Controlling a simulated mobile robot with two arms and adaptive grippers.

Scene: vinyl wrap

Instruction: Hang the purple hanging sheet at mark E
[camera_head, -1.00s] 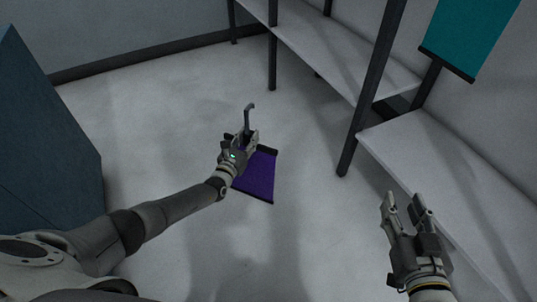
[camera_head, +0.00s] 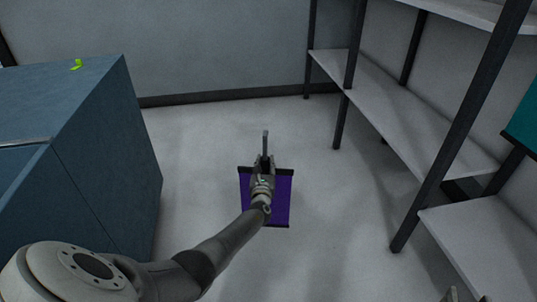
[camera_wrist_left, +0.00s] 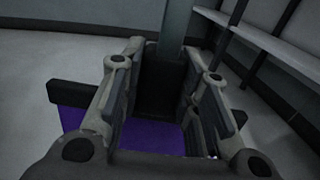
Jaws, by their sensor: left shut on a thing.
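The purple hanging sheet (camera_head: 282,203) hangs from a dark top bar, with a grey hook (camera_head: 265,144) rising above it. My left gripper (camera_head: 263,168) is shut on the hanger part at the sheet's top middle. In the left wrist view the fingers close around a dark block below the grey stem, and the purple sheet (camera_wrist_left: 150,136) shows beneath. The gripper and forearm hide part of the sheet. Only the tips of my right gripper (camera_head: 464,295) show at the bottom edge, apart and empty. No letter E is readable.
A blue cabinet (camera_head: 140,140) stands at the left with a small yellow-green mark (camera_head: 76,64) on top. A white shelf rack (camera_head: 410,125) with dark posts stands at the right. A teal sheet (camera_head: 522,125) is at the right edge. The floor between is clear.

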